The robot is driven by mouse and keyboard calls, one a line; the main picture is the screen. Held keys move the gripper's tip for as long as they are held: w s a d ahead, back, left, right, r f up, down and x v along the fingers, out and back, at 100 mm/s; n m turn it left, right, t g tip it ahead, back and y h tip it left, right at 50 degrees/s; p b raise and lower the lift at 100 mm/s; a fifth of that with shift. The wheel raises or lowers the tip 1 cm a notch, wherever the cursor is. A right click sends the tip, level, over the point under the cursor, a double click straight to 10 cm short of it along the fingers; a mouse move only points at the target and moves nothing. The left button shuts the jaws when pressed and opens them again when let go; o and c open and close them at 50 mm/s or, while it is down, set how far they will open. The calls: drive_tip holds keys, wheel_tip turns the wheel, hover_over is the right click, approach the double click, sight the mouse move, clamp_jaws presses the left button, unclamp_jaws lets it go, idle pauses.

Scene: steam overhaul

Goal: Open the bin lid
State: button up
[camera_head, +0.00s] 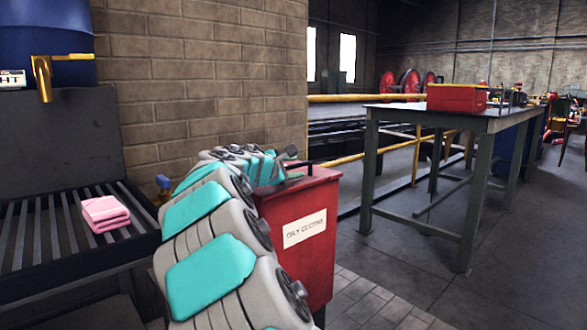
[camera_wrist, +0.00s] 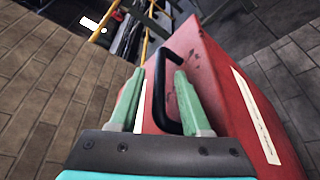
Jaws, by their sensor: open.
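The red bin (camera_head: 325,255) stands right of my arm in the head view, with a white label on its front. Its red lid (camera_head: 322,177) looks closed. A black bar handle (camera_wrist: 161,92) is on the lid in the wrist view. My gripper (camera_wrist: 160,73) is open, with its two green fingers on either side of the handle. The right finger is close to the handle; I cannot tell whether it touches. In the head view my gripper (camera_head: 291,160) is at the lid's left side, and my arm hides part of the bin.
A dark slatted bench (camera_head: 40,245) with a folded pink cloth (camera_head: 105,213) is at left, below a blue barrel (camera_head: 45,40) with a brass tap. A brick wall (camera_head: 200,90) is behind. A metal table (camera_head: 400,113) with a red toolbox (camera_head: 456,98) stands right. Floor between is clear.

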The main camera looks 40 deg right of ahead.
clamp_jaws()
idle(1.3)
